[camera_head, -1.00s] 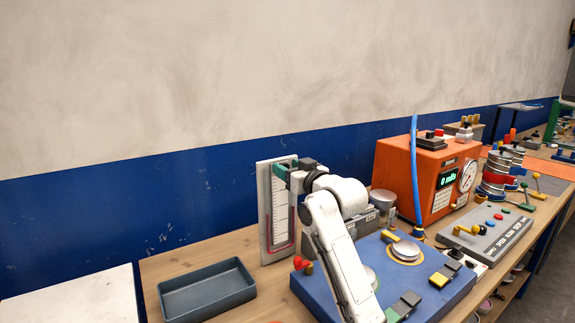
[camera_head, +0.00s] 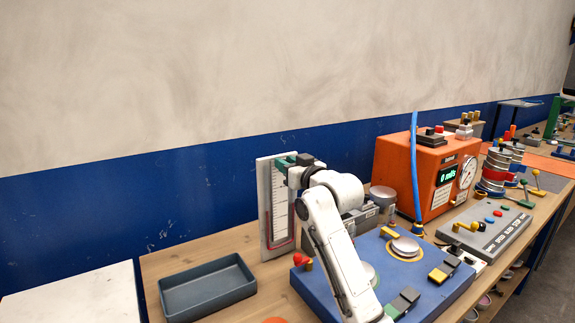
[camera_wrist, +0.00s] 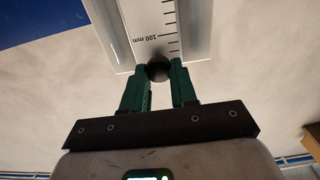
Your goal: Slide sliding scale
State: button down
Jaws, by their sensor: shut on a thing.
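The sliding scale (camera_head: 280,190) is a white strip with dark ruler marks on an upright white board (camera_head: 264,212) against the wall. A red U-shaped line shows at its lower part. My gripper (camera_head: 284,164) is at the upper end of the board. In the wrist view, the scale (camera_wrist: 156,22) carries a "100 mm" mark. My gripper's green fingers (camera_wrist: 158,76) are shut on a round black knob (camera_wrist: 158,68) at the strip's end. My arm hides some of the bench right of the board.
A grey tray (camera_head: 207,287) lies left of the board. A blue panel (camera_head: 315,285) with switches and metal discs stands to the right. An orange meter box (camera_head: 405,165) and a grey control box (camera_head: 490,235) are farther right. Bare wood (camera_head: 215,250) shows behind the tray.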

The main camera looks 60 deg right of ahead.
dwell(0.3)
jog(key=shift+f+b, duration=0.55)
jog(key=shift+f, duration=0.3)
jog(key=c, duration=0.9)
grip_release()
jog(key=b+v, duration=0.2)
jog(key=v, duration=0.9)
jog(key=shift+d, duration=0.1)
